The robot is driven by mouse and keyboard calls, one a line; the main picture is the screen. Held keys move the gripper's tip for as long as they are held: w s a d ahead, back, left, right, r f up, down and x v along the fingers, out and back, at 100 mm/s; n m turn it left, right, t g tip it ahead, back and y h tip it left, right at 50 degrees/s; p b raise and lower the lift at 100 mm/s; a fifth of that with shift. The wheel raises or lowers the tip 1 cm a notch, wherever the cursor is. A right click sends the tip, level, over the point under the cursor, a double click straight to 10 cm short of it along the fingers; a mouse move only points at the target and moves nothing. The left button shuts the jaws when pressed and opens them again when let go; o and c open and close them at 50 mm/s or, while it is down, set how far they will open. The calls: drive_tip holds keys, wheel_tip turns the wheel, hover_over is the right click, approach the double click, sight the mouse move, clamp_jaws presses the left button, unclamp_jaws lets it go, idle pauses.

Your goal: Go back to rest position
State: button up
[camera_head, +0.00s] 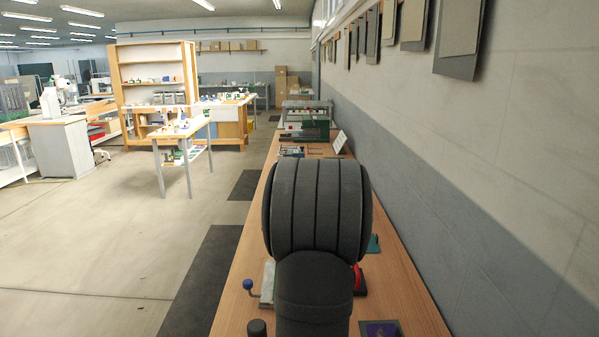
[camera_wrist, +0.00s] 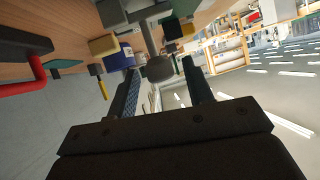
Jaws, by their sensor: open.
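My gripper (camera_wrist: 158,80) shows in the wrist view with its two dark fingers spread apart and nothing held between them. A grey rounded knob (camera_wrist: 160,68) shows beyond the gap between the fingertips; I cannot tell how far off it is. In the head view my grey arm fills the middle and hides the gripper and much of the bench behind it.
The wooden bench (camera_head: 236,311) runs along the right wall. A blue-ball lever (camera_head: 248,285), a red part (camera_head: 358,279) and a purple item (camera_head: 381,329) lie around my arm. The wrist view shows a red handle (camera_wrist: 31,78) at left. Open floor (camera_head: 110,245) lies left.

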drive_tip(key=shift+w+a+f, duration=0.15)
drive_tip(key=shift+w+f, duration=0.15)
drive_tip(key=shift+w, duration=0.25)
drive_tip(key=v, duration=1.7)
drive_tip(key=x, duration=1.7)
drive_tip(key=shift+f, duration=0.1)
drive_tip(key=shift+w, duration=0.15)
drive_tip(key=shift+d, duration=0.3)
drive_tip(key=shift+d+r+m+y, duration=0.25)
drive_tip(key=shift+d+m+y, duration=0.2)
drive_tip(key=shift+m+y, duration=0.35)
